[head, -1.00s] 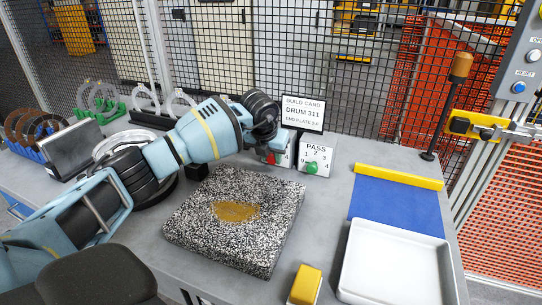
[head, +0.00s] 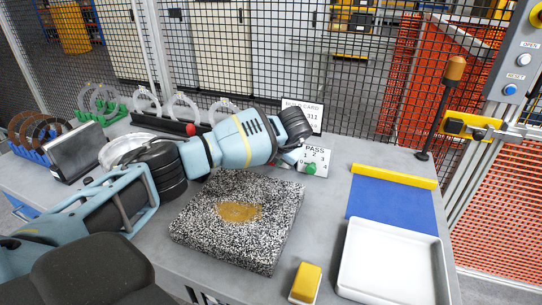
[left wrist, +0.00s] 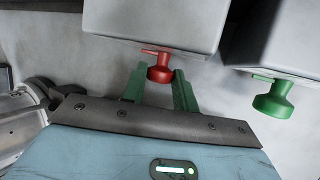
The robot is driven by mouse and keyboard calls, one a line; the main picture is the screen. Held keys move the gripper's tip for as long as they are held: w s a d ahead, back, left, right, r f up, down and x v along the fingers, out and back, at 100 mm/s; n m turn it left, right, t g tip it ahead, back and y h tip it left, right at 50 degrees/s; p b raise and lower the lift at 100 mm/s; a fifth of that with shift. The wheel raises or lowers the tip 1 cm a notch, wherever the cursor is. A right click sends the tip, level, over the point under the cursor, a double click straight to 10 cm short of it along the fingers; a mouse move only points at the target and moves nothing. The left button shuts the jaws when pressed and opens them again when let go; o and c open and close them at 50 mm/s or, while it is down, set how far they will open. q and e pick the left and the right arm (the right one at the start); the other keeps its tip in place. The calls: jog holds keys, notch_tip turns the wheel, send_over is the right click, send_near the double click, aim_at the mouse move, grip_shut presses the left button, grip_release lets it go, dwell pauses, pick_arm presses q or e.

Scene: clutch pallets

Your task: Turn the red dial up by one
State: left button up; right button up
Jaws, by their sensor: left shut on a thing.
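The red dial (left wrist: 160,70) sticks out from the face of a pale box (left wrist: 150,22) in the left wrist view. Its thin red pointer extends to the left in that view. My left gripper (left wrist: 160,80) has its two green fingers on either side of the dial and is shut on it. In the head view my left wrist and arm (head: 250,138) cover most of the red dial's box, so its scale cannot be read. My right gripper is in neither view.
A green dial sits on the neighbouring PASS box (head: 315,157) at the right. A build card (head: 314,113) stands behind.

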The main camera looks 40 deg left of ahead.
pick_arm(q)
jog(key=shift+w+d+f+m+g+y, duration=0.1)
jog(key=shift+d+m+g+y, duration=0.1)
jog(key=shift+y, duration=0.65)
jog(key=shift+d+f+m+g+y, duration=0.1)
jog(key=shift+m+y, duration=0.1)
jog(key=shift+y, duration=0.65)
jog(key=o, duration=0.9)
jog(key=shift+o, duration=0.2)
jog(key=v, duration=0.7)
jog(key=shift+d+r+p, duration=0.2)
jog(key=shift+d+p, duration=0.1)
